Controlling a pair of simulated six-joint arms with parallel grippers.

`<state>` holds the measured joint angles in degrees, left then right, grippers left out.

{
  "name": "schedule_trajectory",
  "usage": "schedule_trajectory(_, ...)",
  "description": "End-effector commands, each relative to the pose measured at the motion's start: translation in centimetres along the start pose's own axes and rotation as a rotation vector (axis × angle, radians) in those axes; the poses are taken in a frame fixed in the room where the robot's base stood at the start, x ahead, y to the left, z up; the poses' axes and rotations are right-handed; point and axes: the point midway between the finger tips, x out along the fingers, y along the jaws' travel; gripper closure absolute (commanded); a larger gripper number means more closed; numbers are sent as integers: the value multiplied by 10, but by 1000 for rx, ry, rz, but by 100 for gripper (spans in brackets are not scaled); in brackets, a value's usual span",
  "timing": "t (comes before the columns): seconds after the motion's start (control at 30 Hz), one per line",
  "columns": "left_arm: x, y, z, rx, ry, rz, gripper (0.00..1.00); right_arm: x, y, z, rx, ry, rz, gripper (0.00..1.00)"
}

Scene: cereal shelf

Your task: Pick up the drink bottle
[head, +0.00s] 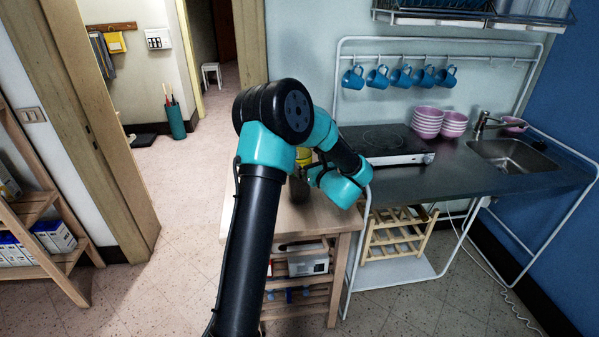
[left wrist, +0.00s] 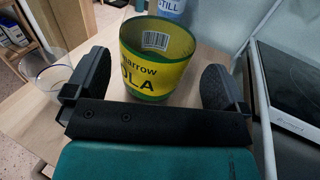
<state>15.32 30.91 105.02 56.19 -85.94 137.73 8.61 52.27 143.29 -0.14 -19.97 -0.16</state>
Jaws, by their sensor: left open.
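My left gripper (left wrist: 155,84) is open, with one black finger on each side of this bottle and gaps between fingers and bottle. In the head view, a bit of the yellow label (head: 304,156) shows behind my left arm, which hides most of the bottle and the gripper. A second item with a blue and white label (left wrist: 171,8) stands behind it, cut off by the frame. My right gripper is not in view.
A clear glass (left wrist: 45,68) stands left of the left finger. A stove (head: 385,142) on the dark counter is right of the table. Blue mugs (head: 377,77) hang above, and pink bowls (head: 428,121) stand near the sink (head: 513,153). Floor is open left of the table.

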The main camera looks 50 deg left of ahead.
Motion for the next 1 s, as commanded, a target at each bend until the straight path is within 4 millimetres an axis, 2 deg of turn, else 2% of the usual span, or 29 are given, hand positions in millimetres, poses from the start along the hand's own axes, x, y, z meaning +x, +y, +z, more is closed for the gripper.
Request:
schedule_trajectory(0.27, 7, 1, 0, 0, 0, 1, 0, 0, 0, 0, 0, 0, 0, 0)
schedule_trajectory(0.6, 48, 3, 0, 0, 0, 2, 0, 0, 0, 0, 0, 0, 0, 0)
schedule_trajectory(1.0, 52, 2, 0, 0, 0, 0, 0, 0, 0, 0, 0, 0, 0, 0)
